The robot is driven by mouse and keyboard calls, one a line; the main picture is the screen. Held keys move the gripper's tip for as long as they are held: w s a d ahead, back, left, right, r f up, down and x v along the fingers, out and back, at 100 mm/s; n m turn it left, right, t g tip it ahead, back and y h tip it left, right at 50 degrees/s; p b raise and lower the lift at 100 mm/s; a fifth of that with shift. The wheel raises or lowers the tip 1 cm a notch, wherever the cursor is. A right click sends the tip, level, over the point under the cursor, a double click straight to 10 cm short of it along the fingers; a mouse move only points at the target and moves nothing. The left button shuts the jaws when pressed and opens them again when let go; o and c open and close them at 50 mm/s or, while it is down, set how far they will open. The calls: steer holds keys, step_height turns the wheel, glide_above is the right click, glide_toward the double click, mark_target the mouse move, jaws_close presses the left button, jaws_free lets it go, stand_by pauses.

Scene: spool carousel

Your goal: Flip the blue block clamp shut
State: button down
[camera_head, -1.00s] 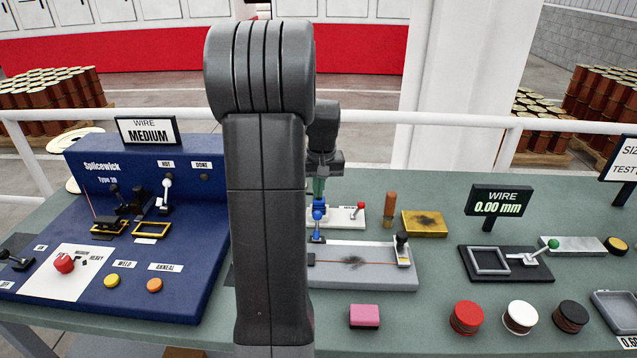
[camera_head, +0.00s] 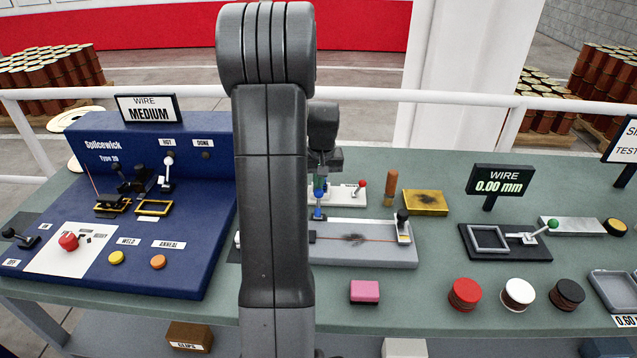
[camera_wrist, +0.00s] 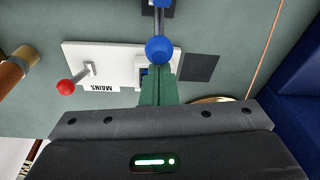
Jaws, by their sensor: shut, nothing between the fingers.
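The blue block clamp (camera_head: 318,214) stands at the left end of a grey plate (camera_head: 375,258), partly behind my arm in the head view. Its blue lever looks raised, with a round blue knob on top. In the wrist view the blue knob (camera_wrist: 159,49) is at top centre, with its stem running up to the picture's top edge. My gripper (camera_wrist: 158,74) has its green fingers shut with nothing between them. The fingertips are right at the knob; I cannot tell whether they touch it. In the head view my gripper (camera_head: 320,172) is just above the knob.
A white MAINS panel with a red-knobbed lever (camera_head: 361,185) lies behind the clamp. A brown upright cylinder (camera_head: 391,187) and a yellow block (camera_head: 425,203) stand to its right. A black-knobbed clamp (camera_head: 402,220) is at the plate's right end. The blue Splicewick machine (camera_head: 200,240) is left.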

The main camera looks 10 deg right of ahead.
mark_target(317, 193)
steer(key=shift+s, duration=0.1)
steer(key=shift+s+t+b, duration=0.1)
steer(key=shift+t+b, duration=0.2)
steer(key=shift+b, duration=0.25)
steer(key=shift+s+a+r+b, duration=0.1)
steer(key=shift+s+r+b, duration=0.05)
steer(key=shift+b, duration=0.15)
steer(key=shift+s+t+b, duration=0.1)
steer(key=shift+t+b, duration=0.3)
steer(key=shift+b, duration=0.1)
steer(key=s+t+b, duration=0.1)
steer(key=b, duration=0.3)
steer(key=s+a+t+h+b, duration=0.1)
steer(key=s+t+b, duration=0.1)
steer(key=b, duration=0.3)
steer(key=shift+s+r+t, duration=0.15)
steer(key=shift+s+t, duration=0.05)
steer(key=shift+t, duration=0.1)
steer(key=s+t+b, duration=0.1)
steer(key=t+b, duration=0.1)
steer(key=b, duration=0.3)
steer(key=s+a+t+h+b, duration=0.1)
steer(key=s+t+b, duration=0.1)
steer(key=b, duration=0.4)
steer(key=shift+s, duration=0.1)
steer(key=shift+s+t+h+b, duration=0.3)
steer(key=shift+t+b, duration=0.1)
steer(key=shift+b, duration=0.65)
